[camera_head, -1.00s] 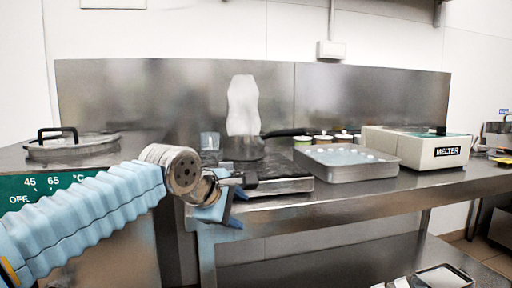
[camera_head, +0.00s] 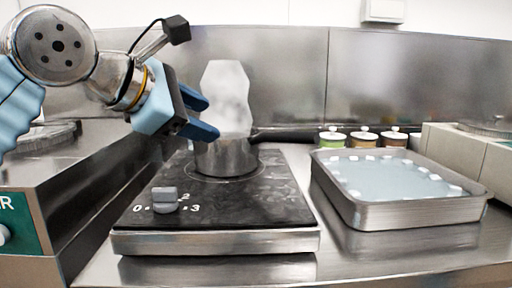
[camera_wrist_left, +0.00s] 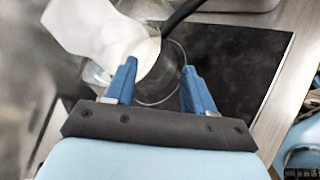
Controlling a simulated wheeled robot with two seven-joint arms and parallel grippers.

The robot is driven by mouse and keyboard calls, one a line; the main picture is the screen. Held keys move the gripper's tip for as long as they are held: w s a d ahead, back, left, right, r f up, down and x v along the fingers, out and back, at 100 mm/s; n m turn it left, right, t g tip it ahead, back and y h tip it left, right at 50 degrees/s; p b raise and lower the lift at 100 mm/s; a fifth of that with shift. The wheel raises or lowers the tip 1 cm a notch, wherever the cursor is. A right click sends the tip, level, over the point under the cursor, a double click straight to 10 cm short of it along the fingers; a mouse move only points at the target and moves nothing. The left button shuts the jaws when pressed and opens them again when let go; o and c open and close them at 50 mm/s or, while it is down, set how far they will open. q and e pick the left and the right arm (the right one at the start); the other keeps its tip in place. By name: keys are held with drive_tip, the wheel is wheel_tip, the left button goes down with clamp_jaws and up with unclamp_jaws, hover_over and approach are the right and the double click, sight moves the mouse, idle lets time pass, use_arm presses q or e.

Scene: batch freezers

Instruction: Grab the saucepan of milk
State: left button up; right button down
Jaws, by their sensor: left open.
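A small metal saucepan (camera_head: 228,158) stands on the black plate of a hotplate (camera_head: 255,205). Its black handle (camera_head: 295,135) points to the right. In the left wrist view the saucepan (camera_wrist_left: 160,97) lies beyond and between the blue fingers, with its handle (camera_wrist_left: 183,14) running up and right. The milk inside cannot be made out clearly. My left gripper (camera_head: 211,118) is open and empty, just above the saucepan's left rim; it also shows in the left wrist view (camera_wrist_left: 158,70). My right gripper is not in view.
A tall white shape (camera_head: 228,92) stands directly behind the saucepan. A metal tray (camera_head: 400,213) with pale liquid sits right of the hotplate, with several small lidded jars (camera_head: 364,138) behind it. The hotplate's knob (camera_head: 165,199) is at its front left.

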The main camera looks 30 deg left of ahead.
use_arm(q)
approach(250, 142)
drive_tip(key=x, duration=0.4)
drive_tip(key=shift+w+a+r, duration=0.25)
drive_tip(key=shift+w, duration=0.05)
drive_tip(key=x, duration=0.5)
drive_tip(key=shift+d+f+b, duration=0.2)
drive_tip(key=shift+f+b, duration=0.1)
drive_tip(key=shift+f, duration=0.05)
drive_tip(key=shift+f, duration=0.1)
clamp_jaws()
